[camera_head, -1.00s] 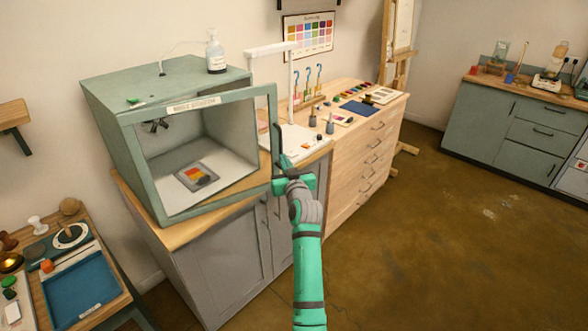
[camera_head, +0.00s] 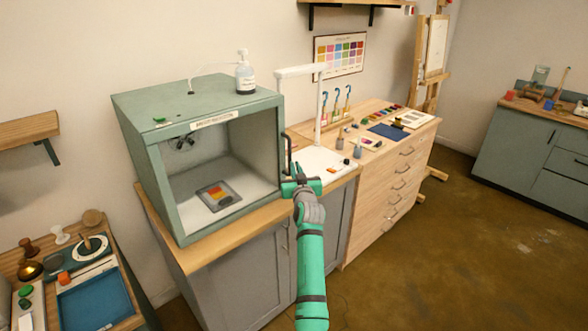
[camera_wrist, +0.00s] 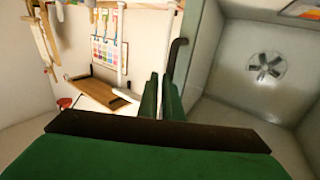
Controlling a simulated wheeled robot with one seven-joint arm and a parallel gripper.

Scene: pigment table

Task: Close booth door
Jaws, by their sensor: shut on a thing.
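The booth (camera_head: 140,160) is a grey-green box on a wood-topped cabinet. Its door (camera_head: 281,135) appears as a grey-green frame with a see-through middle, lying close against the booth front; I cannot tell whether it is fully flush. A dark bar handle (camera_head: 289,155) stands at the door's right edge. My gripper (camera_head: 294,180) is at the handle's lower part and shut on it. In the wrist view the handle (camera_wrist: 178,55) runs down to the green fingers (camera_wrist: 160,97), which partly hide it. A fan (camera_wrist: 266,66) shows inside the booth.
A pump bottle (camera_head: 245,75) stands on top. A white lamp (camera_head: 320,110) and wooden drawer unit (camera_head: 385,180) stand to the right. A blue tray (camera_head: 95,300) is at lower left. The floor (camera_head: 450,265) at right is clear.

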